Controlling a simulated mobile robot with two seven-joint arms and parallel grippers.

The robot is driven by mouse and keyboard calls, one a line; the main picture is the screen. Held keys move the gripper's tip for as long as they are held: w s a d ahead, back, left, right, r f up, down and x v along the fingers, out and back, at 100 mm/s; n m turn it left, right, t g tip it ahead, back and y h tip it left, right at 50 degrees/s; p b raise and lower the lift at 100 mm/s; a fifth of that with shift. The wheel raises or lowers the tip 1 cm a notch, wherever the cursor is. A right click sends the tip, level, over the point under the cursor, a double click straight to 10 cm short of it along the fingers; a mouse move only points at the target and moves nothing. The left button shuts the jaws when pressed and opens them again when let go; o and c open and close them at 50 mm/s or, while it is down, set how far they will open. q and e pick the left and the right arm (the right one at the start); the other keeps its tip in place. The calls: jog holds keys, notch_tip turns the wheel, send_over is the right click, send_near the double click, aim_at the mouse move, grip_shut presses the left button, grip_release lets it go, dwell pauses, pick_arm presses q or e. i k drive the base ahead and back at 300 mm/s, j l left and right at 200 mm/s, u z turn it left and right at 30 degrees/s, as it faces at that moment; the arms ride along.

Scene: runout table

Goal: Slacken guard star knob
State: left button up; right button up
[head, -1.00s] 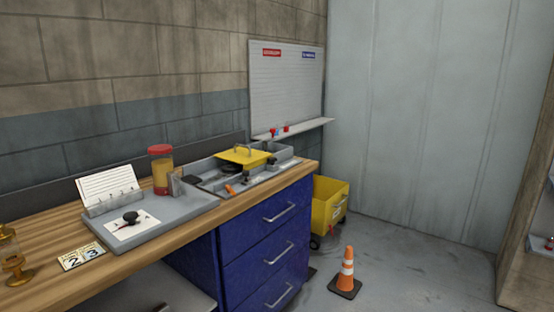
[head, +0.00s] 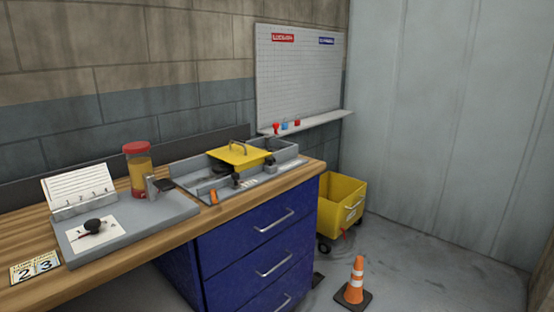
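A yellow guard (head: 238,154) with a metal handle on top sits over a grey machine base (head: 262,180) on the wooden bench. Small dark knob-like parts show at the guard's front and right edge, one of them (head: 236,180) in front of the guard; at this size I cannot tell which is the star knob. A black knob-shaped piece (head: 93,227) lies on a white card on the grey tray to the left. Neither of my grippers is in view.
Blue drawers (head: 265,235) are under the bench. A yellow wheeled bin (head: 342,208) and an orange cone (head: 355,282) stand on the floor to the right.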

aim_at(269, 160)
jog(key=i+l, duration=0.25)
jog(key=i+l+u, duration=0.15)
jog(key=l, duration=0.25)
jog(key=i+l, duration=0.3)
jog(key=i+l+u, duration=0.1)
jog(key=l, duration=0.3)
jog(key=i+l+u, duration=0.1)
jog(key=i+l, duration=0.4)
jog(key=l, duration=0.3)
